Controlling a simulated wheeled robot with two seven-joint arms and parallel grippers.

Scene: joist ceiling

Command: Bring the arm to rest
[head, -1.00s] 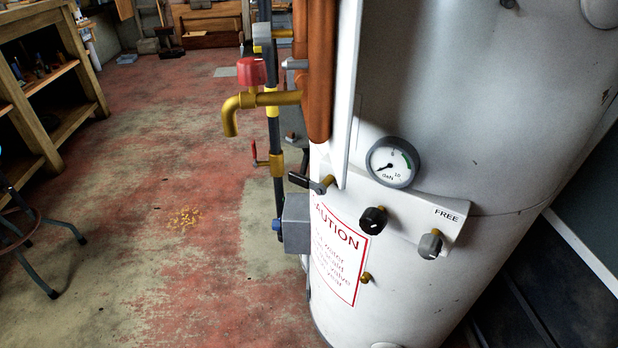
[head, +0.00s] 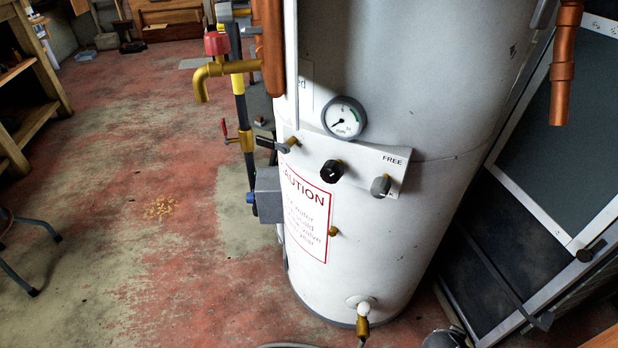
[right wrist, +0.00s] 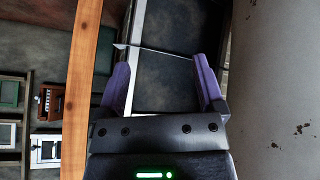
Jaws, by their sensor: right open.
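My right gripper (right wrist: 160,95) shows in the right wrist view. Its two purple-lined fingers stand wide apart, with nothing between them. Past the fingers are a dark panel and a thin rod. The white tank (head: 390,75) is upright in the head view; a pale, rust-flecked surface (right wrist: 275,80) is close on the right in the right wrist view. Neither gripper shows in the head view, so the left gripper is out of sight.
A gauge (head: 344,117), a black knob (head: 331,171) and a brass tap (head: 203,80) stick out from the tank area. A wooden beam (right wrist: 84,80) stands left of my right gripper. A framed dark panel (head: 570,130) leans at right. Red floor (head: 120,230) is open at left.

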